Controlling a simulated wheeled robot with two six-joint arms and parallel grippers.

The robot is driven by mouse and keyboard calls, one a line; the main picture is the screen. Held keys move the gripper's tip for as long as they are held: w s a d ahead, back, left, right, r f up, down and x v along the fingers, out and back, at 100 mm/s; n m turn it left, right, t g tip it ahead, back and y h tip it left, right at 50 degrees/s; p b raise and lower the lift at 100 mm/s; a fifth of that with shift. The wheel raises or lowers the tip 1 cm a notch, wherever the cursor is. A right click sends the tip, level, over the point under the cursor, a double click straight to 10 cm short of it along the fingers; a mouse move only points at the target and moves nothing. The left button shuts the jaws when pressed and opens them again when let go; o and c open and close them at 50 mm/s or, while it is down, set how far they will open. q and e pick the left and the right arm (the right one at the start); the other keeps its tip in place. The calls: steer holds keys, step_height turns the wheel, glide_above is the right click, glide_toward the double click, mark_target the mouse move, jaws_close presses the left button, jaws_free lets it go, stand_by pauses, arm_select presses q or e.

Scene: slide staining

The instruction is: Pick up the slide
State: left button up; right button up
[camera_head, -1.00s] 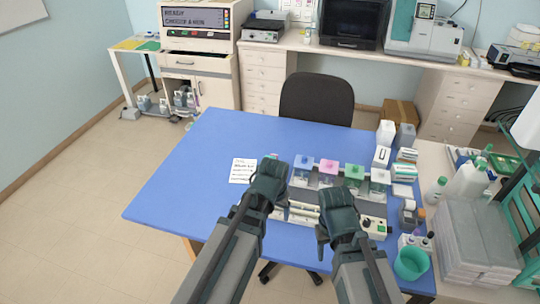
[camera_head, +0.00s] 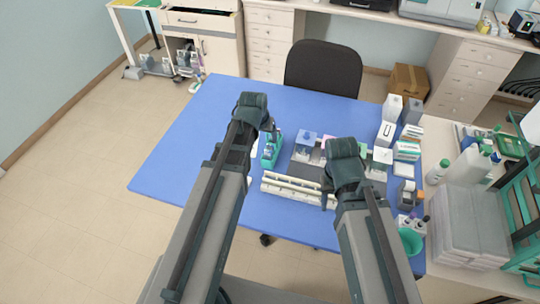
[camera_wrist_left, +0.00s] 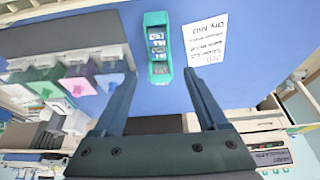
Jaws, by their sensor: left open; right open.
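A green slide holder (camera_head: 272,149) stands on the blue table just below and right of my left gripper (camera_head: 268,126) in the head view. In the left wrist view the holder (camera_wrist_left: 149,75) lies ahead between the two spread fingers (camera_wrist_left: 160,95), with several small slides (camera_wrist_left: 157,45) inside it. The left fingers are open, empty and apart from the holder. My right gripper (camera_head: 328,192) is above the table near the white rail rack; its fingers are mostly hidden by its own wrist in the head view.
Staining jars with coloured lids, one blue (camera_head: 307,138), stand right of the holder. A white rail rack (camera_head: 290,187) lies in front. A written paper (camera_wrist_left: 205,38) lies beside the holder. Boxes (camera_head: 392,108) and a green bowl (camera_head: 411,241) line the right side. The table's left side is clear.

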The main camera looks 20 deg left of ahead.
arm_select(q)
steer(key=b, duration=0.4)
glide_toward(270, 145)
steer(key=f, duration=0.2)
steer(key=shift+w+a+f, duration=0.15)
steer(key=shift+w+f, duration=0.1)
steer(key=shift+f, duration=0.1)
steer(key=b+x, duration=0.2)
steer(key=x, duration=0.1)
steer(key=b+x, duration=0.3)
steer(key=shift+w, duration=0.3)
arm_select(e)
step_height(270, 145, down, 10)
steer(key=shift+f, duration=0.1)
arm_select(q)
steer(key=shift+r, duration=0.1)
jaws_close()
